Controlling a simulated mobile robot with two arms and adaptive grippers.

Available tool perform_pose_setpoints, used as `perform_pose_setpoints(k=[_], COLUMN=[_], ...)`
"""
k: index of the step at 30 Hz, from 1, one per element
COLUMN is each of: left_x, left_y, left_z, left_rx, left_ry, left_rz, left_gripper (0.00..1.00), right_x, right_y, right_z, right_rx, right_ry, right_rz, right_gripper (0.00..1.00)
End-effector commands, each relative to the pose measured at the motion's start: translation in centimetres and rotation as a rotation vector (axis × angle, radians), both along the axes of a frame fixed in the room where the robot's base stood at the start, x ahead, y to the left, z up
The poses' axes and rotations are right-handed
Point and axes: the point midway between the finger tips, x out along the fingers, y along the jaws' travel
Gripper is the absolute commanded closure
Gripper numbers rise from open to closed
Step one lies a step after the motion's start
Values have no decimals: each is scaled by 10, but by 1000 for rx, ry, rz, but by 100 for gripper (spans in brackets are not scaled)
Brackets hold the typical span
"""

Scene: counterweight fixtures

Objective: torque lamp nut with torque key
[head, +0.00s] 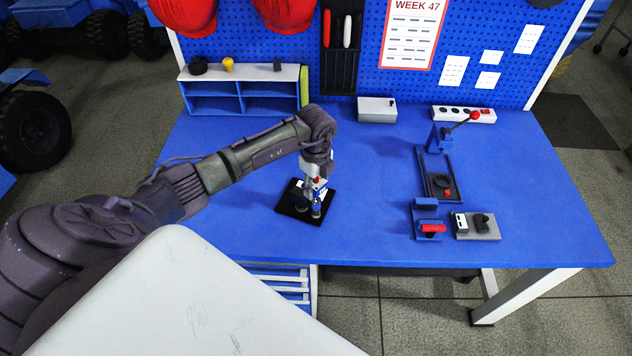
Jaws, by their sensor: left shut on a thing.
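My left gripper (318,197) points down over a small black plate (287,209) at the front middle of the blue table. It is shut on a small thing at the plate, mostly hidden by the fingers. I cannot tell whether this is the torque key. Small dark and pale parts show around the fingertips on the plate, too small to tell apart. I cannot make out a lamp nut for certain. My right gripper is not in view.
On the right stand a blue fixture with a red-knobbed lever (474,116), a blue block with a red handle (433,229) and a grey plate with a black knob (490,236). A blue shelf (213,104), a grey box (377,110) and a power strip (463,114) line the back.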

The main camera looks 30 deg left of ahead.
Motion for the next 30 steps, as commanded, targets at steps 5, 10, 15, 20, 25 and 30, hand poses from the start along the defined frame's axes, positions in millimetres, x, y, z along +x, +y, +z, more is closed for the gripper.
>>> perform_pose_setpoints(k=[5, 10, 15, 20, 25, 30], left_x=[0, 0, 0, 0, 0, 0], left_y=[0, 0, 0, 0, 0, 0], left_z=[-3, -5, -8, -10, -13, -16], left_rx=[0, 0, 0, 0, 0, 0], left_ry=[-1, -1, -1, -1, -1, -1], left_rz=[0, 0, 0, 0, 0, 0], left_gripper=[100, 100, 100, 100, 100, 100], right_x=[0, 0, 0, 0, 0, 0], right_y=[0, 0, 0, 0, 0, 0], right_z=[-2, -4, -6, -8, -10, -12], right_rx=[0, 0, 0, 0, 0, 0], right_ry=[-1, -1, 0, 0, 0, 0], right_rz=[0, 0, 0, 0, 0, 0], right_gripper=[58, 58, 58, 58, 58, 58])
